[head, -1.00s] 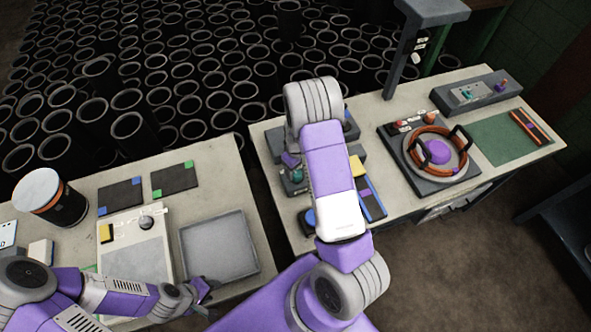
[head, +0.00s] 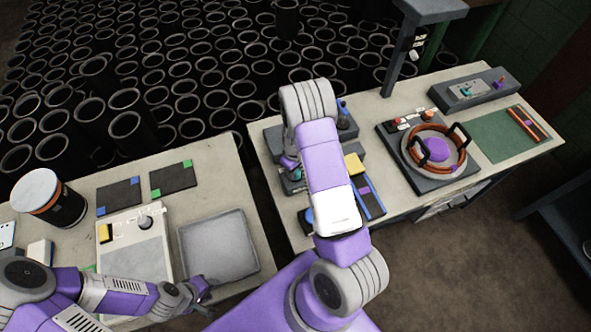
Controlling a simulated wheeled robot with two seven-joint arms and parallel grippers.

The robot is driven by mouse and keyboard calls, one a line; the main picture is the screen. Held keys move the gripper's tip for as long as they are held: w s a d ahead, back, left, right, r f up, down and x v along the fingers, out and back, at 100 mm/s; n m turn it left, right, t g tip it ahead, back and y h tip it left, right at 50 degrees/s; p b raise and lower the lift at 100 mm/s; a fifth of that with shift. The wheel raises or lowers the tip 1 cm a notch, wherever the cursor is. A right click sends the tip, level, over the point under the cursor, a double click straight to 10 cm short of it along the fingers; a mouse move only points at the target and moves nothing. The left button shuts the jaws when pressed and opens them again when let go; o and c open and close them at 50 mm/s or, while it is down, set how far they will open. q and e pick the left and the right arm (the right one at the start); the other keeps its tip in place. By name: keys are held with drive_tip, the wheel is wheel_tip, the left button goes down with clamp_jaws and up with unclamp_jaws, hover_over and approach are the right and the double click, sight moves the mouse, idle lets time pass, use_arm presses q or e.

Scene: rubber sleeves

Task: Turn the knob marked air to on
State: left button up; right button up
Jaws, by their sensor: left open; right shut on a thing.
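A teal knob (head: 297,174) shows on a dark grey unit (head: 273,146) on the right bench, partly behind my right arm. No label on it can be read, so I cannot tell whether it is the air knob. My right gripper (head: 289,163) is at this teal knob, largely hidden by its own wrist and forearm. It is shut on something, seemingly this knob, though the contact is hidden. My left gripper (head: 207,285) is open and empty, low over the left bench beside the grey tray (head: 254,268).
A dark knob with blue (head: 343,112) stands just right of my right wrist. A fixture with an orange ring (head: 463,164) and a control box (head: 470,92) stand further right. The left bench holds a white panel with a knob (head: 145,222) and a drum (head: 60,208).

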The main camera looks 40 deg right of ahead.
use_arm(q)
drive_tip(key=shift+f, duration=0.15)
use_arm(e)
drive_tip(key=shift+m, duration=0.4)
use_arm(q)
drive_tip(key=shift+f+b, duration=0.3)
drive_tip(key=shift+b, duration=0.1)
use_arm(e)
drive_tip(key=shift+m, duration=0.9)
use_arm(q)
drive_tip(key=shift+f, duration=0.25)
use_arm(e)
drive_tip(key=m, duration=0.2)
drive_tip(key=shift+m, duration=0.4)
use_arm(q)
drive_tip(key=shift+f+b, duration=0.1)
drive_tip(key=shift+b, duration=0.3)
use_arm(e)
drive_tip(key=m, duration=0.3)
drive_tip(key=shift+m, duration=1.8)
drive_tip(key=o, duration=1.1)
drive_tip(key=shift+c, duration=0.2)
